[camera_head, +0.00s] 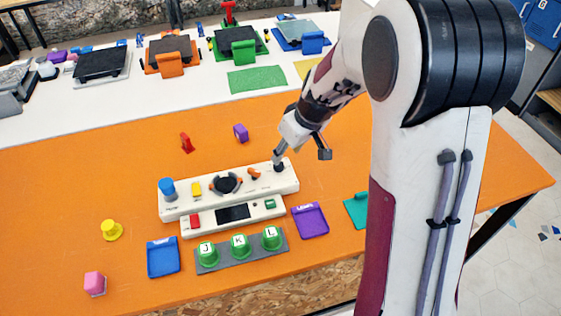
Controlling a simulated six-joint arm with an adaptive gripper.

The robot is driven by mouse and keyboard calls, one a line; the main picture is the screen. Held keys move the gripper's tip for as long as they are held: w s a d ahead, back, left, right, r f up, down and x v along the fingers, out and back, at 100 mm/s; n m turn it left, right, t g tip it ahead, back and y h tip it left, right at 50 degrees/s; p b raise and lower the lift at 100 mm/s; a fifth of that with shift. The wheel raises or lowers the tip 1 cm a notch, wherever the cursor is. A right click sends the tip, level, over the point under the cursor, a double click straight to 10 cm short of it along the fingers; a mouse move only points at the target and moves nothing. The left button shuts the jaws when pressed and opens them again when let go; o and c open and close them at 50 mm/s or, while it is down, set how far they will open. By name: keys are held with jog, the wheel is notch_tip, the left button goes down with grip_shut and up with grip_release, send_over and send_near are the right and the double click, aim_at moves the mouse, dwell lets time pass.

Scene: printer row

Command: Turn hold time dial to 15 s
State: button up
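A white control panel (208,204) lies on the orange table. It bears a blue knob (167,188) at the left, a yellow block-shaped control (196,188), a black round dial (226,183) in the middle and an orange control (254,173) right of it. The labels are too small to read, so I cannot tell which is the hold time dial. My gripper (279,164) points down at the panel's right end, its fingertips at a small dark part there.
A lower white strip (262,212) with a dark display (233,213) sits in front. Green cups (239,246) marked with letters stand on a grey base, between a blue tray (163,257) and a purple tray (310,221). A red piece (186,143) and a purple block (240,132) lie behind the panel.

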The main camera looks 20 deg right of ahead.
aim_at(280, 166)
jog(key=shift+x, duration=3.75)
grip_shut()
